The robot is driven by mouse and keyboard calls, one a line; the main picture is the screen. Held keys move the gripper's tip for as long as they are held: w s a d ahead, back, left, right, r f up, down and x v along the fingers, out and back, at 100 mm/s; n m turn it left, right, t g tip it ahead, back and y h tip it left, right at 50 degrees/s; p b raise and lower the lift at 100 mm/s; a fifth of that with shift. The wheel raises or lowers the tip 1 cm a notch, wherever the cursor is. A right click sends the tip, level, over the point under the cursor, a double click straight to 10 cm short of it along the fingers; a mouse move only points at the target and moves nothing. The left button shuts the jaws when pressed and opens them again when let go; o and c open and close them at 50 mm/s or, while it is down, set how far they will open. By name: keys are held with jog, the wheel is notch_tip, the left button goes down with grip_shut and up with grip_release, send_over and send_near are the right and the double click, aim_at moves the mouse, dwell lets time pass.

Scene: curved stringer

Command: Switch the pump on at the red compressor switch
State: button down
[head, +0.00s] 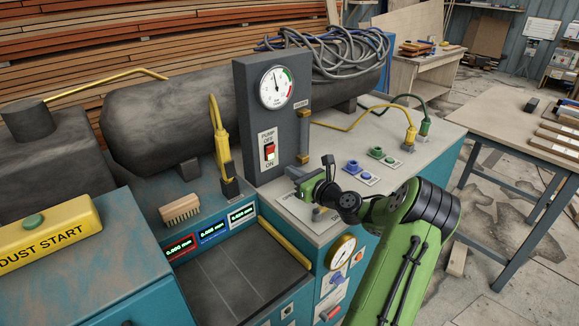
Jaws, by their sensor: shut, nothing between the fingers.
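The red compressor switch (269,153) is a small rocker on the front of the upright dark grey panel (248,110). OFF is printed above it and ON below, under the word PUMP. I cannot tell from this view which way the rocker is tipped. A round pressure gauge (276,87) sits above it, with its needle pointing near the top. My gripper (291,174) is shut and empty. It is in front of the panel, to the right of and below the switch, apart from it. My green arm comes in from the lower right.
A yellow-handled tool (219,130) stands left of the panel. A brush (181,209) and small digital displays (212,231) lie farther left. Blue (353,166) and green (376,152) fittings and yellow (409,138) and green (424,126) hose connectors stand on the bench right of my gripper.

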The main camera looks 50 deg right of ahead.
jog(key=shift+s+f, duration=0.3)
jog(key=shift+f, duration=0.05)
jog(key=s, duration=0.6)
jog(key=shift+s+a+f, duration=0.15)
jog(key=shift+a+f, duration=0.15)
jog(key=shift+a, duration=0.1)
